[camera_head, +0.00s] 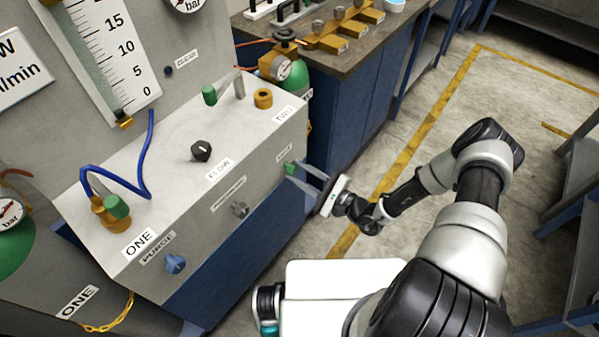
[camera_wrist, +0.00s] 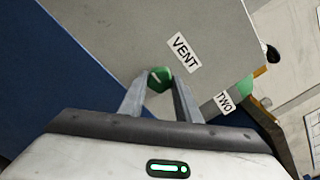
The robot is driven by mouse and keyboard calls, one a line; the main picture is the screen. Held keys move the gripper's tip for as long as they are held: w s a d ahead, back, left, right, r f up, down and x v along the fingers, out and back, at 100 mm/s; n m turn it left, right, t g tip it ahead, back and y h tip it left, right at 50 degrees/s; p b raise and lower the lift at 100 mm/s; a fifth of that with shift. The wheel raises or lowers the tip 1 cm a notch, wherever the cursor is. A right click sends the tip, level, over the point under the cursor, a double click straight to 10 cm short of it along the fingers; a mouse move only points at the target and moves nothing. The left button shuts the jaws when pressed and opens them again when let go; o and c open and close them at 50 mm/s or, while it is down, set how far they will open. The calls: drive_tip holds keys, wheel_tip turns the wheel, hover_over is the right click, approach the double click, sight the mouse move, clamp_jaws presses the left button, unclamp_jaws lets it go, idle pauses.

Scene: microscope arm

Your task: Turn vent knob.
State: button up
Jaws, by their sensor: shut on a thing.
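The green vent knob (camera_head: 290,168) is on the front face of the grey panel box, at its right end. In the wrist view the knob (camera_wrist: 159,79) sits just below the white VENT label (camera_wrist: 184,52). My gripper (camera_head: 296,176) reaches in from the right, and its fingertips are at the knob. In the wrist view my gripper (camera_wrist: 160,86) is shut on the knob, one finger on each side. The fingers hide part of the knob's sides.
A blue purge knob (camera_head: 175,264) and a grey knob (camera_head: 240,209) are on the same face, to the left. A black flow knob (camera_head: 201,151) is on the top. A blue cabinet (camera_head: 340,118) stands behind my gripper. The floor to the right is open.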

drive_tip(key=o, duration=1.1)
drive_tip(key=shift+c, duration=0.2)
drive_tip(key=shift+d, duration=0.1)
drive_tip(key=v, duration=1.7)
drive_tip(key=shift+s+d, duration=0.1)
drive_tip(key=shift+s, duration=0.05)
